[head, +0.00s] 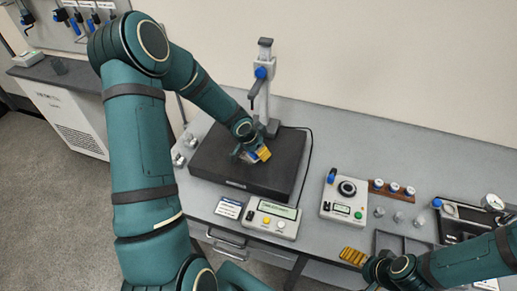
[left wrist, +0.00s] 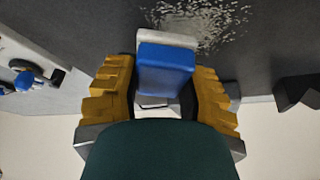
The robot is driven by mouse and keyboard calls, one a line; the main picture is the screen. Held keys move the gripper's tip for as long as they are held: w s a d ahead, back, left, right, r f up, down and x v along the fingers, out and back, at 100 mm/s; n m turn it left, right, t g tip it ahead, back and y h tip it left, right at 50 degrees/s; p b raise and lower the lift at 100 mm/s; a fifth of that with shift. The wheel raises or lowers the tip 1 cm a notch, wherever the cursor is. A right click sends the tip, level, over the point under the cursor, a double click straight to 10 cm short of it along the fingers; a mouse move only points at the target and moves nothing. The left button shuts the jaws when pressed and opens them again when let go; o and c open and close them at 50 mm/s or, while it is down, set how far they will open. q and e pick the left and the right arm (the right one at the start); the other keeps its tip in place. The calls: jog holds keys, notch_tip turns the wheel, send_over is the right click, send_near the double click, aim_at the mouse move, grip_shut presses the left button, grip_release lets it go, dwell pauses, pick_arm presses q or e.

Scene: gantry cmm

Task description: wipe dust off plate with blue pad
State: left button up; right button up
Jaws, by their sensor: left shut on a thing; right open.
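The plate is a dark granite slab (head: 232,170) on the bench in the head view. Its dark surface also fills the upper part of the left wrist view (left wrist: 80,40), with a pale speckled patch of dust (left wrist: 215,22) beside the pad. My left gripper (head: 255,154) is over the plate, shut on the blue pad (left wrist: 165,68), which has a whitish lower layer at the plate. I cannot tell whether the pad touches the plate.
A height gauge stand (head: 264,85) rises at the plate's back edge. A control box with display (head: 272,219) stands before the plate, and a small device (head: 343,197) to its right. Small metal pieces (head: 397,217) and a rack with blue-topped items (head: 393,188) stand further right.

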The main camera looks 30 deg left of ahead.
aim_at(241, 151)
pick_arm(q)
jog(key=shift+f+b, duration=0.95)
dwell(0.6)
jog(key=shift+s+a+r+p, duration=0.15)
jog(key=shift+a+p, duration=0.2)
jog(key=shift+p, duration=0.2)
jog(key=shift+s+a+r+p, duration=0.1)
jog(key=shift+s+a+p, duration=0.1)
jog(key=shift+a+p, duration=0.85)
jog(key=shift+s+a+p, duration=0.15)
jog(key=shift+a+p, duration=0.45)
jog(key=shift+p, duration=0.05)
jog(key=shift+s+a+p, duration=0.15)
jog(key=shift+a+p, duration=0.45)
jog(key=shift+p, duration=0.05)
jog(key=shift+s+a+f+p, duration=0.15)
jog(key=shift+a+p, duration=0.2)
jog(key=shift+a, duration=0.15)
jog(key=shift+s+a+f+p, duration=0.1)
jog(key=shift+a+p, duration=0.2)
jog(key=shift+a, duration=0.15)
jog(key=shift+f, duration=0.1)
